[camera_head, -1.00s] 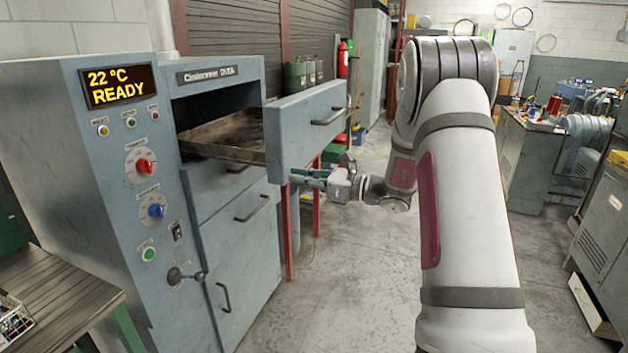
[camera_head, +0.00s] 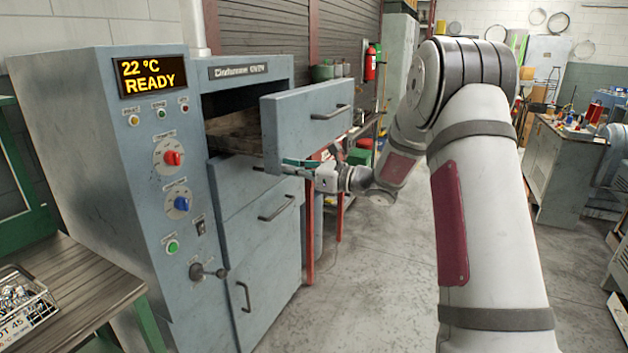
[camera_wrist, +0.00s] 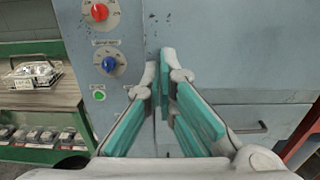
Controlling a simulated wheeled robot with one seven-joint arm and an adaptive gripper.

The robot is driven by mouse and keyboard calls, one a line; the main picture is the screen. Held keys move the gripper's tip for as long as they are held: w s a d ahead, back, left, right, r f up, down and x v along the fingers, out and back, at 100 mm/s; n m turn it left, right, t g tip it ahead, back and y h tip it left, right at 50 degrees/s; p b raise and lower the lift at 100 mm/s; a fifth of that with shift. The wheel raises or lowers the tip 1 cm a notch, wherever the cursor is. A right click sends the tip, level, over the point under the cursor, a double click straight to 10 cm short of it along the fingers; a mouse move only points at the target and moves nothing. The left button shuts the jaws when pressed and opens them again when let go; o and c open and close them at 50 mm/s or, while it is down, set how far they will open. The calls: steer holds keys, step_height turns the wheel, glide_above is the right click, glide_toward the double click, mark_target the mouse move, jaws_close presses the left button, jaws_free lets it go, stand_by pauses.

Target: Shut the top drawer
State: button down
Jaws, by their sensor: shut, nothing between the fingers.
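The top drawer (camera_head: 300,125) is a blue-grey box with a dark bar handle, standing partly out of the oven (camera_head: 95,180). Its brownish inside shows in the gap behind its front. My gripper (camera_head: 292,164), with green finger pads, is shut and empty at the lower part of the drawer front, below the handle. It looks close against the front; whether it touches cannot be told. In the wrist view my gripper (camera_wrist: 168,75) points toward a blue-grey surface (camera_wrist: 225,60), with the oven's red and blue knobs to the left.
A lower drawer (camera_head: 262,200) and a door with a handle sit below, both shut. A wooden bench (camera_head: 70,290) with a wire basket (camera_head: 25,305) stands at the left. The floor (camera_head: 370,270) right of the oven is clear. Workbenches stand at the far right.

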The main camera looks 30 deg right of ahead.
steer(key=b+x, duration=0.7)
steer(key=x, duration=1.6)
steer(key=shift+a+r, duration=0.15)
steer(key=shift+r, duration=0.1)
